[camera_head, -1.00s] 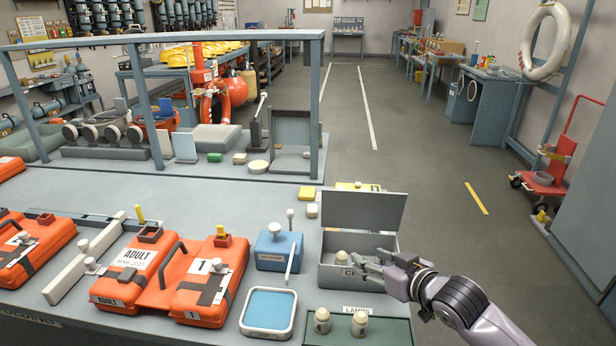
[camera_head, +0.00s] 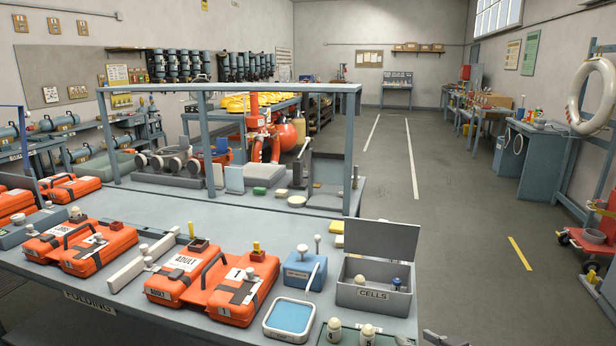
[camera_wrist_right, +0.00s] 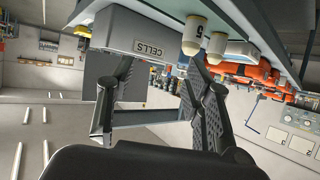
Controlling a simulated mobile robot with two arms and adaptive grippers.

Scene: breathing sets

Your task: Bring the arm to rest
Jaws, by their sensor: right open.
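My right gripper (camera_wrist_right: 168,85) is open and empty in the right wrist view, its two dark fingers spread apart. In the head view only a small part of it (camera_head: 432,338) shows at the bottom edge, in front of the workbench. The grey box marked CELLS (camera_head: 375,298) stands with its lid up, a cream-topped piece (camera_head: 360,281) and a dark blue piece (camera_head: 396,285) inside. In the wrist view the box (camera_wrist_right: 135,32) appears beyond the fingers, apart from them. My left gripper is not in view.
Two cream-topped cells (camera_head: 334,330) stand in a green tray near the bench's front edge. A blue-lined tray (camera_head: 289,318), a blue box (camera_head: 303,272) and orange cases (camera_head: 243,290) lie to the left.

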